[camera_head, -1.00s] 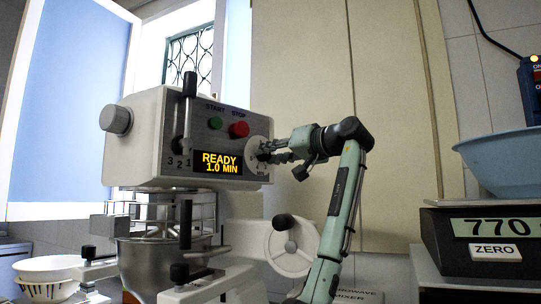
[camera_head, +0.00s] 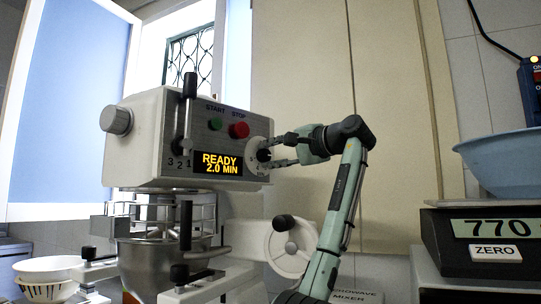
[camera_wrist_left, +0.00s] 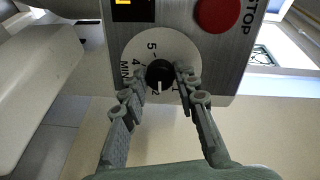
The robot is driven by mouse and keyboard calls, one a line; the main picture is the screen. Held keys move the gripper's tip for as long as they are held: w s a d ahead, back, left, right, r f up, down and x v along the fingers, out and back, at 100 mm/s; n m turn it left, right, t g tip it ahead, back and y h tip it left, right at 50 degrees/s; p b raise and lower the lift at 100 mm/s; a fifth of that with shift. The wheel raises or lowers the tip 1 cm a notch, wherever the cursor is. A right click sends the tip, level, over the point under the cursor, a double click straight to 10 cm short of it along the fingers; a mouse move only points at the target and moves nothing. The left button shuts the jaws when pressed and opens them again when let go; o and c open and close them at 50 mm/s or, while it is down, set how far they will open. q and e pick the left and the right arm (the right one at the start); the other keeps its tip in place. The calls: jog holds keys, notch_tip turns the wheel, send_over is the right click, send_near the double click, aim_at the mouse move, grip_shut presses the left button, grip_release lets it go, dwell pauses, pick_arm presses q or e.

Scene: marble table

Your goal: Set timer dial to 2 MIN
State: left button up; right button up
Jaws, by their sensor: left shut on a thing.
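The timer dial's black knob (camera_head: 264,155) sits on a round white plate at the right end of the mixer's front panel. It also shows in the left wrist view (camera_wrist_left: 159,72), its white mark pointing at the printed 2. My left gripper (camera_head: 271,153) is at the panel, its fingers on either side of the knob and shut on it, as the left wrist view also shows (camera_wrist_left: 160,82). The mixer's display (camera_head: 219,164) reads READY, 2.0 MIN. My right gripper is not in view.
A green START button (camera_head: 215,124) and a red STOP button (camera_head: 239,130) sit just left of the dial. A black-handled lever (camera_head: 189,110) stands further left. A scale (camera_head: 485,240) with a blue bowl (camera_head: 505,163) is at the right.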

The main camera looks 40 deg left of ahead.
pick_arm(q)
jog(key=shift+m, duration=1)
jog(key=o, duration=1.1)
jog(key=shift+o, duration=0.2)
jog(key=d, duration=1.2)
jog(key=shift+r, duration=0.3)
jog(key=shift+s, duration=0.1)
